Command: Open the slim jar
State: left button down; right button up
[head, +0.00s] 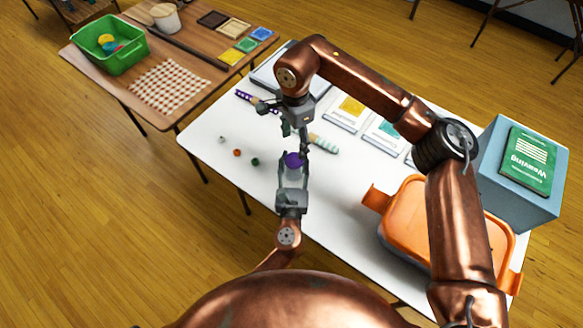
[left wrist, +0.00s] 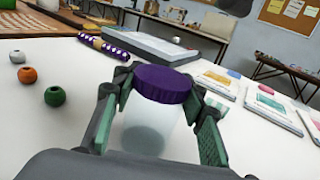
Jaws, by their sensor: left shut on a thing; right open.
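The slim jar (head: 292,173) is a whitish, translucent jar with a purple lid (head: 295,159). It stands upright near the front middle of the white table, and the lid sits on it. The left wrist view shows the jar body (left wrist: 148,125) and lid (left wrist: 164,83) up close. My left gripper (head: 291,170) is shut on the jar body, with a finger on each side.
Three beads, white (head: 222,139), orange (head: 237,153) and green (head: 255,162), lie left of the jar. A patterned rod (head: 324,144) lies behind it. An orange bin (head: 407,206) and a blue box (head: 497,182) stand right. Booklets (head: 348,113) lie at the back.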

aim_at(294, 160)
jog(key=shift+s+r, duration=0.2)
jog(key=shift+s, duration=0.05)
jog(key=shift+w+f+m, duration=0.15)
jog(key=shift+m, duration=0.65)
jog(key=m, duration=1.3)
jog(key=shift+s, duration=0.2)
jog(key=m, duration=0.5)
jog(key=shift+m, duration=0.4)
jog(key=m, duration=0.3)
jog(key=shift+m, duration=0.4)
jog(key=m, duration=0.5)
jog(key=shift+m, duration=0.4)
jog(key=m, duration=0.5)
jog(key=shift+m, duration=0.4)
jog(key=m, duration=0.4)
jog(key=shift+s, duration=0.1)
jog(key=shift+f+m, duration=0.3)
jog(key=shift+m, duration=0.1)
jog(key=shift+f, duration=3.6)
